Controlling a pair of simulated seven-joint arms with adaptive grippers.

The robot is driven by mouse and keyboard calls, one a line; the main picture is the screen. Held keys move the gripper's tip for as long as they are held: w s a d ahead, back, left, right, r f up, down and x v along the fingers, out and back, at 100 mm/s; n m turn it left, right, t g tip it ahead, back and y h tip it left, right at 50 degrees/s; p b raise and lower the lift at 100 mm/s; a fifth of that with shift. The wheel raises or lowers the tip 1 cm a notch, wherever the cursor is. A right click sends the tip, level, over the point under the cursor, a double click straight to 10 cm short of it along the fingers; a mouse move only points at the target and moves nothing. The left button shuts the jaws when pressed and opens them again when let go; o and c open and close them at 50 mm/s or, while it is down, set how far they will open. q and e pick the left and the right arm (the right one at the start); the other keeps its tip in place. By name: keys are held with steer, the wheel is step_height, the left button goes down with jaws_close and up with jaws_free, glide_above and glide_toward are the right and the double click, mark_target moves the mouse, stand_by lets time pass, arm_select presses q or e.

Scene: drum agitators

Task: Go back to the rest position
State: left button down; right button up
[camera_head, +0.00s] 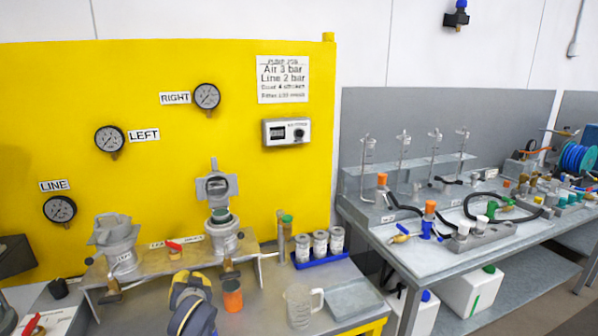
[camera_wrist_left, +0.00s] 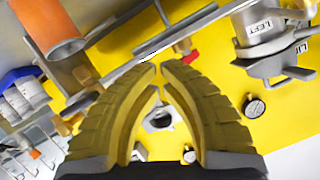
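My left gripper (camera_head: 187,277) has yellow and dark grey fingers and is at the bottom of the head view, in front of the yellow station. In the left wrist view its fingertips (camera_wrist_left: 158,66) come together at the tips, with nothing held between them. An orange-and-grey cylinder (camera_head: 232,296) stands just right of the gripper; its orange part (camera_wrist_left: 45,28) shows at upper left in the wrist view. My right gripper is in neither view.
A metal bracket shelf (camera_head: 165,259) with two grey pots (camera_head: 118,243) (camera_head: 222,235) and a red-handled valve (camera_head: 174,247) stands behind the gripper. A clear jug (camera_head: 299,306), grey canisters in a blue tray (camera_head: 321,254) and an empty metal tray (camera_head: 353,300) are to the right.

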arm_select(q)
steer(key=s+a+f+m+g, duration=0.1)
steer(key=s+f+m, duration=0.1)
steer(key=s+f, duration=0.5)
steer(key=s+f+m+g, duration=0.1)
steer(key=s+f, duration=0.4)
steer(key=s, duration=0.5)
steer(key=s+f+m+g+h, duration=0.1)
steer(key=s+f+m+g, duration=0.15)
steer(key=s, duration=0.85)
steer(key=s+f+m+g+h, duration=0.15)
steer(key=s+f, duration=0.25)
steer(key=s, duration=0.7)
steer(key=s+d+f+g+h, duration=0.1)
steer(key=s+d+f, duration=0.15)
steer(key=f, duration=1.35)
steer(key=s+d+f+g+h, duration=0.1)
steer(key=d+f, duration=0.3)
steer(key=f, duration=1.1)
steer(key=s+f+n+g+h, duration=0.1)
steer(key=s+f+n+g, duration=0.2)
steer(key=s+f, duration=1.7)
steer(key=shift+s+f+h, duration=0.3)
steer(key=shift+s+h, duration=0.05)
steer(key=shift+s, duration=0.5)
